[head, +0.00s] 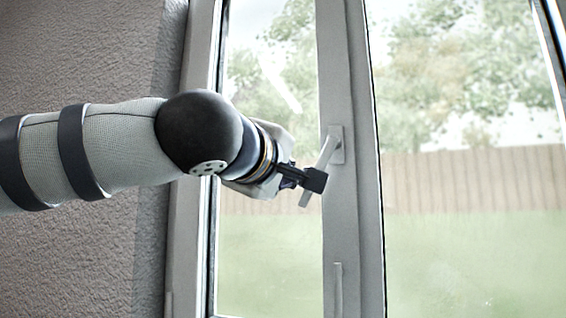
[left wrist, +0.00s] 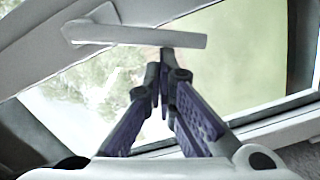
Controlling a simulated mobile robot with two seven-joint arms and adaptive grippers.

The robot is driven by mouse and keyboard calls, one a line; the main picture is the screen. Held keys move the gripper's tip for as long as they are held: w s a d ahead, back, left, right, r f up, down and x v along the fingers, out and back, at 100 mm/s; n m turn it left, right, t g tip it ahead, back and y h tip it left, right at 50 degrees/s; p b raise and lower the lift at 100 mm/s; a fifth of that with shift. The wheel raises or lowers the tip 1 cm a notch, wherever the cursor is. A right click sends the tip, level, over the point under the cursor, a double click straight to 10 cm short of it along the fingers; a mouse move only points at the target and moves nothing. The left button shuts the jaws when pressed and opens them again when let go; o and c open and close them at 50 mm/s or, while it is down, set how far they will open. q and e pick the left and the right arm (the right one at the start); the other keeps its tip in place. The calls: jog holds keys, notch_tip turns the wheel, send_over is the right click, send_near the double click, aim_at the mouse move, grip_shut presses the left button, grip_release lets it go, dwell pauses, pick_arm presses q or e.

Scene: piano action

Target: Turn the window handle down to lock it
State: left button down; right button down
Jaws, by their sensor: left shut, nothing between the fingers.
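The window handle (head: 325,153) is a pale grey lever on a small plate on the middle upright of the window. It slants down and to the left from its plate. My left gripper (head: 316,181) is shut and empty, and it covers part of the lever's lower half in the head view. In the left wrist view, the handle (left wrist: 135,37) lies across the picture just beyond the closed fingertips (left wrist: 166,62). I cannot tell whether the fingers touch it. My right gripper is in neither view.
The window frame's middle upright (head: 350,220) stands beside glass panes (head: 460,240) on both sides. A thin vertical grey piece (head: 338,290) is on the upright, lower down. A rough grey wall (head: 80,50) is to the left.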

pick_arm(q)
jog(key=shift+s+d+f+n, duration=0.2)
jog(key=shift+d+f+n, duration=0.35)
jog(key=shift+d+n, duration=0.2)
jog(key=shift+s+d+f+n, duration=0.2)
jog(key=shift+d+f+n, duration=0.4)
jog(key=shift+n, duration=0.25)
jog(key=shift+d, duration=0.1)
jog(key=shift+w, duration=0.1)
